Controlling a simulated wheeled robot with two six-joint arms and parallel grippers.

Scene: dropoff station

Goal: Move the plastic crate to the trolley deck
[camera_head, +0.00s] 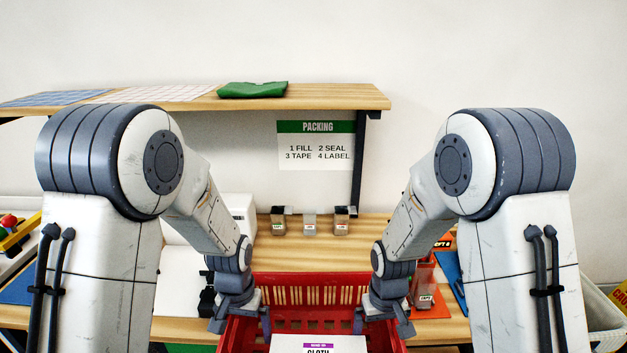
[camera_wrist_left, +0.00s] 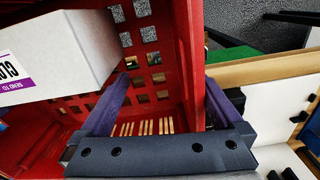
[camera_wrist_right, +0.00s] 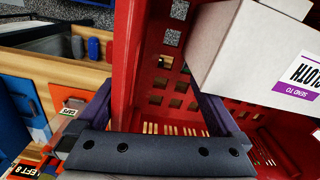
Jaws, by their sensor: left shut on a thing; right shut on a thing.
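The red plastic crate (camera_head: 310,281) is at the bottom middle of the head view, in front of the wooden bench. A white box (camera_head: 318,344) with a purple label reading CLOTH lies in it. My left gripper (camera_head: 240,320) is shut on the crate's left wall; in the left wrist view its fingers straddle the red wall (camera_wrist_left: 190,60). My right gripper (camera_head: 385,318) is shut on the right wall; in the right wrist view its fingers straddle that wall (camera_wrist_right: 128,60). The crate's underside is hidden. The trolley deck cannot be made out.
The wooden bench (camera_head: 330,228) holds several small labelled bins (camera_head: 310,224) near its back. A shelf (camera_head: 330,97) with a green cloth (camera_head: 252,89) stands above. A blue item and an orange item (camera_head: 450,275) lie at right; a pale bin (camera_head: 603,315) is far right.

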